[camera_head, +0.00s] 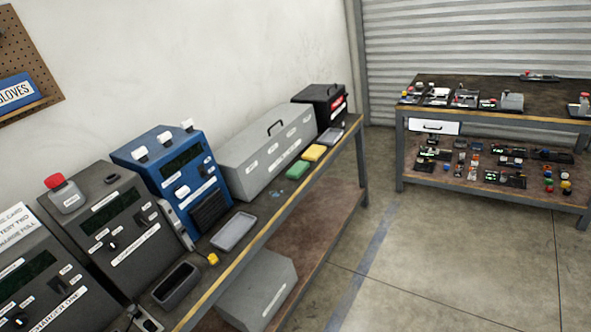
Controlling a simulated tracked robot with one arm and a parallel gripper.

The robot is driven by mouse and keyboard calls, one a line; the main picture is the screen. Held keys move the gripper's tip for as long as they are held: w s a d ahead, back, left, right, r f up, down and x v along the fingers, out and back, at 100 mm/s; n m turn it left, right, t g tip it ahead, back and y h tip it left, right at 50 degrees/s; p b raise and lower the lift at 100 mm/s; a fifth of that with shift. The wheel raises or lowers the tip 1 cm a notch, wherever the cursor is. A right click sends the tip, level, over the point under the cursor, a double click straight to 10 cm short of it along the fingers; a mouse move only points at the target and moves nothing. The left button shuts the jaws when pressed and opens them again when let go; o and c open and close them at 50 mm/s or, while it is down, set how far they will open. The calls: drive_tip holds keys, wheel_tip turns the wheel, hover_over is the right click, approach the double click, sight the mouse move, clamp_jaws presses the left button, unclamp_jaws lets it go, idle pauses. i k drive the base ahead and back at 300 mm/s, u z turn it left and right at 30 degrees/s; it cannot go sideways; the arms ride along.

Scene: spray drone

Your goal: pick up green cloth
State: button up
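A green folded cloth (298,170) lies flat on the long workbench (262,233), near its front edge and in front of a long grey lidded box. A yellow cloth (314,153) lies just behind it, farther along the bench. A grey item (331,136) lies beyond the yellow one. The green cloth is small in the view, but nothing covers it. My gripper does not show in this view.
A grey box (268,150), blue machine (175,168), dark charger units (110,228) and black case (323,101) line the bench's wall side. Open trays (233,231) stand nearer. The floor (440,255) on the right is clear up to a second workbench (492,148).

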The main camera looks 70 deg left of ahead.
sight(299, 168)
drive_tip(key=u, duration=0.3)
drive_tip(key=i, duration=1.3)
drive_tip(key=u, duration=0.8)
drive_tip(key=i, duration=1.3)
drive_tip(key=u, duration=1.4)
drive_tip(key=i, duration=1.05)
drive_tip(key=u, duration=0.75)
